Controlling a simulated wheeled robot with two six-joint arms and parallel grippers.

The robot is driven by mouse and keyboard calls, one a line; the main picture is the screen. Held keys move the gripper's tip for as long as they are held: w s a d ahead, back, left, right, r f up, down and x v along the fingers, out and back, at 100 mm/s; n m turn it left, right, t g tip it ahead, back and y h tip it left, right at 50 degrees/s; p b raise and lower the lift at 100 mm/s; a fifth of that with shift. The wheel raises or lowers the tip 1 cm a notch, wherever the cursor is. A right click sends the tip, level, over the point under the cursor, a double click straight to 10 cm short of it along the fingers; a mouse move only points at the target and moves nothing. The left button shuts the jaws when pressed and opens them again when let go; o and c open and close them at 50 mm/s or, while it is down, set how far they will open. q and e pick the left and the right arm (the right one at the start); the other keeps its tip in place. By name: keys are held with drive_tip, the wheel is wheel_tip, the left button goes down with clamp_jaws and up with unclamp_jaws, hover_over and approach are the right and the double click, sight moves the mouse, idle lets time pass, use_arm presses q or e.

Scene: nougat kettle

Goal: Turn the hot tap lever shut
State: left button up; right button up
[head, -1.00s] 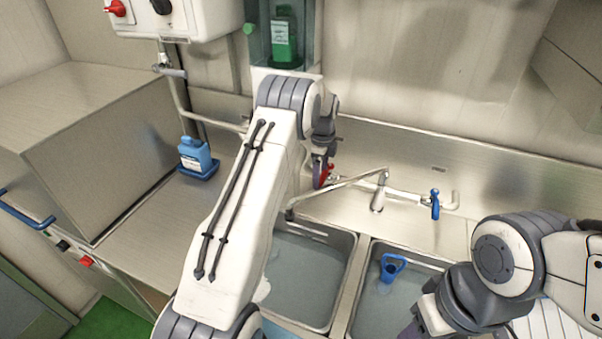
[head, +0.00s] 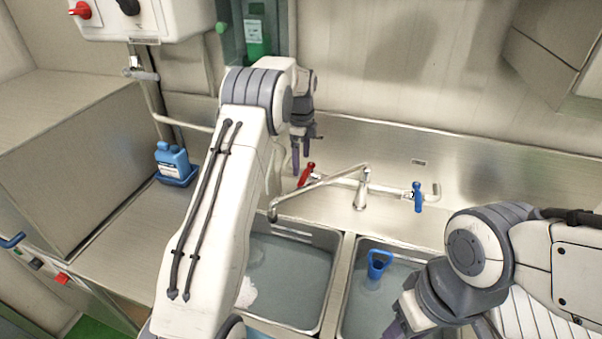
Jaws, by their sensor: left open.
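The red hot tap lever (head: 306,175) is on the left end of the wall tap (head: 361,190) in the head view. It leans, with its upper end to the right. My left gripper (head: 301,158) points down just above and left of the lever, open, with nothing seen between its fingers. Whether a finger touches the lever I cannot tell. The blue lever (head: 417,197) stands upright at the tap's right end. The spout ends over the left basin. My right gripper (head: 396,327) is partly in view at the bottom edge; its opening is hidden.
Two sink basins with water lie below the tap; a blue-handled thing (head: 378,264) is in the right one. A blue bottle (head: 172,160) stands on the left counter, beside a large metal box (head: 75,165). A green bottle (head: 256,40) is on the back wall.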

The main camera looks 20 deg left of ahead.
sight(302, 176)
use_arm(q)
drive_tip(key=shift+r+b, duration=0.4)
drive_tip(key=shift+r, duration=2.25)
drive_tip(key=s+d+r+n+b, duration=0.25)
drive_tip(key=s+d+n, duration=0.25)
drive_tip(key=s+d, duration=1.5)
drive_tip(key=s+d+f+n+b, duration=0.1)
drive_tip(key=s+f+n, duration=0.1)
drive_tip(key=s, duration=0.8)
drive_tip(key=s+d+f+n+h+b, duration=0.1)
drive_tip(key=s+f, duration=0.4)
drive_tip(key=s, duration=0.6)
drive_tip(key=shift+s+d+n, duration=0.15)
drive_tip(key=shift+d+n, duration=0.4)
drive_tip(key=shift+n, duration=0.45)
